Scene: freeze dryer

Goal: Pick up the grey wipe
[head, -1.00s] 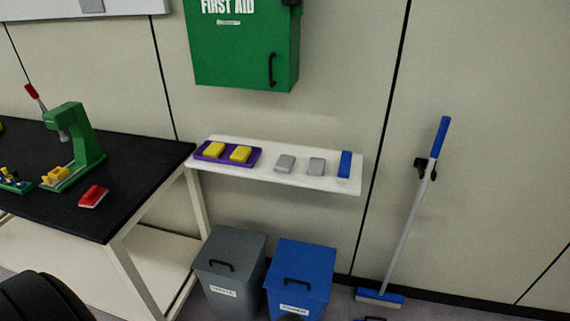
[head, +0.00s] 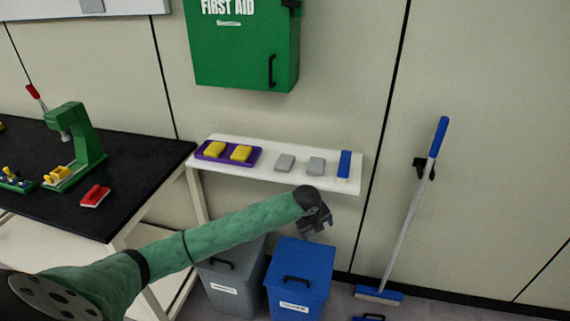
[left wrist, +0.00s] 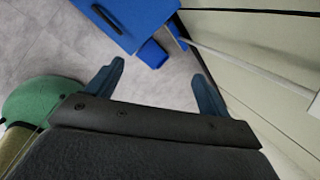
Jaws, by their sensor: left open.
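Two small grey pads lie flat on the white wall shelf (head: 220,173): a left grey pad (head: 285,163) and a right grey pad (head: 316,166). I cannot tell which one is the grey wipe. My left gripper (head: 318,229) hangs in front of and below the shelf, above the blue bin, apart from both pads. In the left wrist view its fingers (left wrist: 157,70) are spread with nothing between them, over the floor. My right gripper does not show.
A purple tray (head: 228,158) with yellow sponges and a blue-and-white item (head: 344,165) share the shelf. A green first-aid box (head: 240,55) hangs above. A grey bin (head: 222,288) and blue bin (head: 300,265) stand below. A broom (head: 412,215) leans at right.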

